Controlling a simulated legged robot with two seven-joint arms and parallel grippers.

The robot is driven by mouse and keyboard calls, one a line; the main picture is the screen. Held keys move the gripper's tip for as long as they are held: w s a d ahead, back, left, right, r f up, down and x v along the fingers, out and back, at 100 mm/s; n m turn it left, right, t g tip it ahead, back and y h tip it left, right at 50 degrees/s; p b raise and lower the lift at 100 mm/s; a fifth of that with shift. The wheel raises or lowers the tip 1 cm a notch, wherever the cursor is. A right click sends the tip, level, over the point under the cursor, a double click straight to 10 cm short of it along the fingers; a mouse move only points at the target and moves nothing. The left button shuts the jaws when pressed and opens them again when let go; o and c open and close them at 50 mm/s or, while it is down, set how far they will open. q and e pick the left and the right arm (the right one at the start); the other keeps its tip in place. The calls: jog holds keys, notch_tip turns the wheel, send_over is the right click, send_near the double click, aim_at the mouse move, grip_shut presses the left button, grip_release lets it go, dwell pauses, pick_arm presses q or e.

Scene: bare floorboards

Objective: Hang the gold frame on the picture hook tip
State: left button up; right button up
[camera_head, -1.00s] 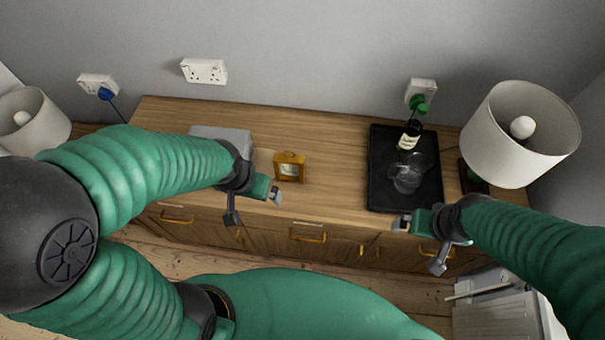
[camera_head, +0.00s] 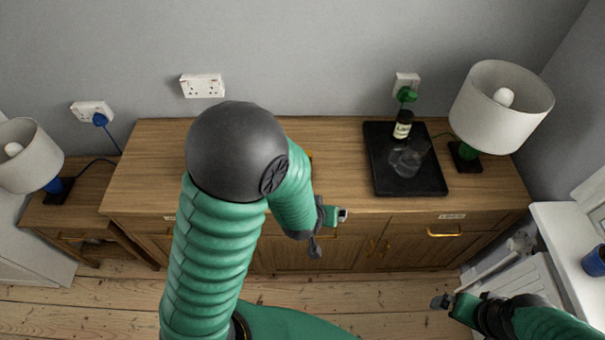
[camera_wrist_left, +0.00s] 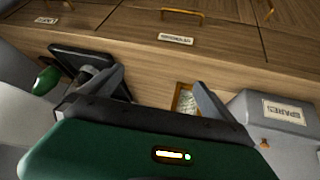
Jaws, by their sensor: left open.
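The gold frame (camera_wrist_left: 185,101) stands on the wooden sideboard, partly behind a finger of my left gripper in the left wrist view. In the head view my left arm hides nearly all of it; only a yellow sliver (camera_head: 310,154) shows. My left gripper (camera_head: 329,232) is open and empty, at the sideboard's front edge. Its two spread fingers also show in the left wrist view (camera_wrist_left: 158,92). My right gripper (camera_head: 450,302) is low at the lower right, away from the sideboard; its jaw opening is unclear. I cannot make out a picture hook on the wall.
A black tray (camera_head: 383,178) with a bottle (camera_head: 403,125) and clear glasses (camera_head: 408,158) lies right on the sideboard (camera_head: 143,180). A lamp (camera_head: 500,108) stands beyond it. A grey labelled box (camera_wrist_left: 270,122) sits beside the frame. Sockets (camera_head: 202,86) are on the wall.

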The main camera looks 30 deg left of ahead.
pick_arm(q)
jog(key=w+a+f+n+t+y+b, duration=0.2)
jog(key=a+f+n+t+y+b, duration=0.1)
jog(key=a+f+t+y+b, duration=0.35)
jog(key=shift+m+t+y, duration=0.6)
jog(key=shift+t+y, duration=0.25)
jog(key=x, duration=0.5)
jog(key=a+r+x, duration=0.1)
jog(key=x, duration=0.4)
jog(key=s+x, duration=0.1)
jog(key=x, duration=0.4)
jog(key=shift+w+a+r, duration=0.3)
jog(key=shift+a+r, duration=0.05)
jog(key=shift+a, duration=0.2)
jog(key=shift+w+a+f, duration=0.1)
jog(key=shift+w, duration=0.05)
jog(key=c, duration=1.4)
jog(key=shift+c, duration=0.2)
